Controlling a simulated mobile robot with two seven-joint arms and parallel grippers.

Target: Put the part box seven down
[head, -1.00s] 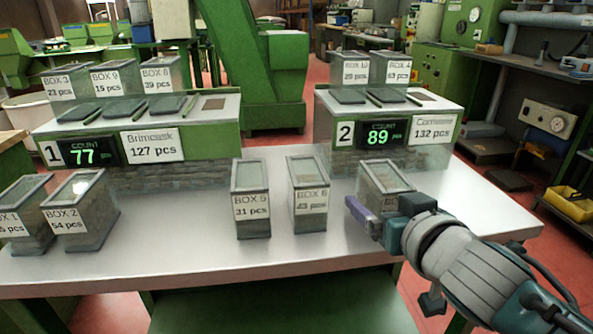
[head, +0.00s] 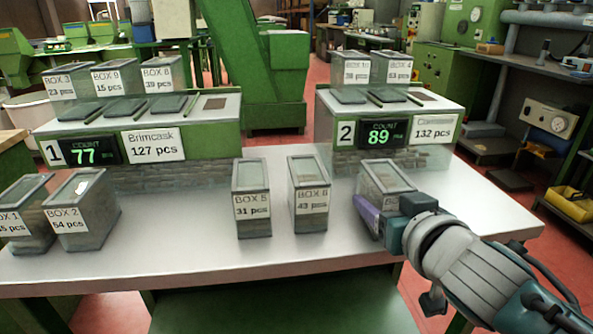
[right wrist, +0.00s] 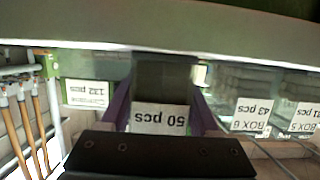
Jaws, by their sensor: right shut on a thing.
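A clear-lidded part box (head: 388,178) is at the right of the front row, to the right of box 6. Its label is mostly covered in the head view; in the right wrist view the box's label (right wrist: 160,118) reads 50 pcs upside down, with no box number legible. My right gripper (head: 372,215) is shut on this box, its purple fingers (right wrist: 160,105) on both sides. The box looks upright at table level, but its bottom is hidden, so I cannot tell whether it touches. My left gripper is not in view.
Box 6 (head: 310,195) and box 5 (head: 252,200) stand on the grey table (head: 180,245). Box 2 (head: 83,212) and box 1 (head: 22,210) stand at left. Behind are station 1 (head: 190,117), reading 77, and station 2 (head: 345,128), reading 89. The table's front middle is clear.

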